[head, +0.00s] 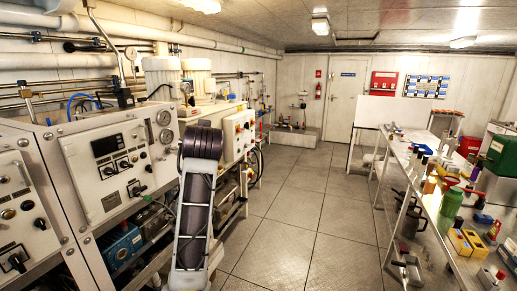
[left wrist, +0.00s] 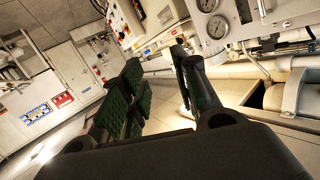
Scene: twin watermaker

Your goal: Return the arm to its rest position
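My left gripper (left wrist: 158,72) shows in the left wrist view as two dark fingers with green ridged pads. The fingers stand apart, with floor and wall visible between them and nothing held. They touch nothing that I can see. In the head view, a grey and black link of my own arm (head: 195,215) rises in front of the left machine panels. The gripper itself cannot be made out there. My right gripper is in neither view.
A control panel (head: 108,165) with gauges and knobs stands close on the left of my arm link. A workbench (head: 440,215) with tools and bottles runs along the right. The tiled floor aisle (head: 305,205) between them is clear up to the white door (head: 343,100).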

